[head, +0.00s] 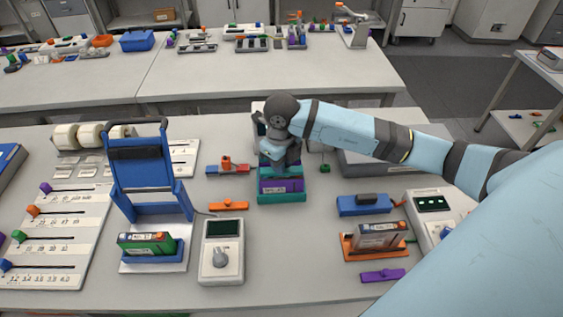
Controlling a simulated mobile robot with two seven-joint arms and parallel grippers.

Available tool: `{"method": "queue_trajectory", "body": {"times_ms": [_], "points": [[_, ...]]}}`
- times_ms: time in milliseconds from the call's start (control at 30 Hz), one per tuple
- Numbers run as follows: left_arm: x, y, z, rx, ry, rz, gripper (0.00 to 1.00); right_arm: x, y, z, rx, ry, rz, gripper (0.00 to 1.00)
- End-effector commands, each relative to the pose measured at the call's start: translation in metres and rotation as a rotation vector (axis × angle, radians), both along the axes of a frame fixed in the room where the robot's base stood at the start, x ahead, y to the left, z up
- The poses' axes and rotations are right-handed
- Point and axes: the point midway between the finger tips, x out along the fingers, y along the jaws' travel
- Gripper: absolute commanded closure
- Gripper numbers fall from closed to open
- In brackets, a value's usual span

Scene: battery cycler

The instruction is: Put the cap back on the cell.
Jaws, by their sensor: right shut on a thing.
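My right gripper (282,163) points down over a teal cradle (282,198) at the middle of the bench. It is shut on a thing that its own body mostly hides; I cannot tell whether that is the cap. A purple block (281,185) sits in the cradle, just in front of the gripper. A green cell (147,243) stands in a blue holder at the left. A grey-brown cell (380,235) stands in an orange holder (357,252) at the right. Which cell the cap belongs to is not clear. My left gripper is not in view.
A blue block (364,204) and a purple bar (383,275) lie right. The front middle is clear.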

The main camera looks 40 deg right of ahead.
Motion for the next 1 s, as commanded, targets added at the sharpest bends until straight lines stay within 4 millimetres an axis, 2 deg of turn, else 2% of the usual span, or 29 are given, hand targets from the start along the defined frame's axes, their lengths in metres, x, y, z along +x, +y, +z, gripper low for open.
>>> {"method": "queue_trajectory", "body": {"times_ms": [1000], "points": [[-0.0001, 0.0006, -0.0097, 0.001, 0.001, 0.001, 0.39, 0.0003, 0.0005, -0.008, 0.001, 0.0, 0.001, 1.0]]}}
